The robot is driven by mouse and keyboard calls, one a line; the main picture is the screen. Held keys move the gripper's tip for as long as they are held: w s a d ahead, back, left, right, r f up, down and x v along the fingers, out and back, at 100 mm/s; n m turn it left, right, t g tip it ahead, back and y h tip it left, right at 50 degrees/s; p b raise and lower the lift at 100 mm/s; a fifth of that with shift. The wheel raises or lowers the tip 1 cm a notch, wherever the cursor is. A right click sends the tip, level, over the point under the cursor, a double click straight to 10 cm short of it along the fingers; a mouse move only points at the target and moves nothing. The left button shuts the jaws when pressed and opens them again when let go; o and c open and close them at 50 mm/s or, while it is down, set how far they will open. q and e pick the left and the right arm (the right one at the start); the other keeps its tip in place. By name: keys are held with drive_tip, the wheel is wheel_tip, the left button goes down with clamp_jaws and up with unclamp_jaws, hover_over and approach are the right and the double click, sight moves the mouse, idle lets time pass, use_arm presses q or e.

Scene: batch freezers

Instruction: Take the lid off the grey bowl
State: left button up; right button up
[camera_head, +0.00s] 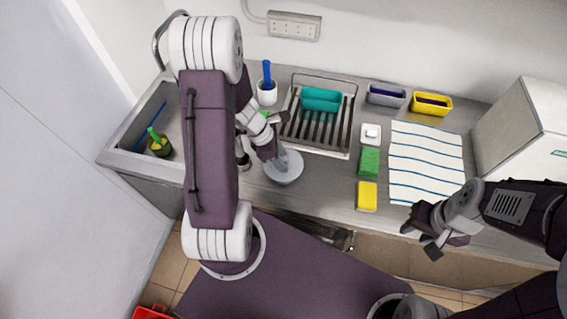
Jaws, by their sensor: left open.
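The grey bowl (284,178) stands on the steel counter, left of the middle. Its top looks pale and covered, but the lid's edge and any knob are hard to make out behind my gripper. My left gripper (277,158) is open, pointing down at the bowl's top from the upper left. Its fingers overlap the bowl's upper left part, and I cannot tell whether they touch it. My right gripper (419,240) is open and empty, over the counter's front edge at the right, well away from the bowl.
A drying rack (319,146) with a teal container (320,99) stands behind the bowl. A white cup (267,94) is at its left. A green sponge (369,161), yellow sponge (367,196) and striped towel (427,165) lie to the right. The sink (140,125) is far left.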

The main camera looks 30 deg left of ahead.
use_arm(q)
drive_tip(key=shift+s+r, duration=0.1)
drive_tip(key=shift+s, duration=0.1)
clamp_jaws()
drive_tip(key=shift+w, duration=0.1)
wheel_tip(320, 180, up, 4)
drive_tip(key=shift+r+p, duration=0.15)
drive_tip(key=shift+p, duration=0.7)
drive_tip(key=s+d+r+p, duration=0.1)
drive_tip(key=d+r, duration=0.5)
drive_tip(key=d, duration=0.5)
drive_tip(key=shift+d+r, duration=0.35)
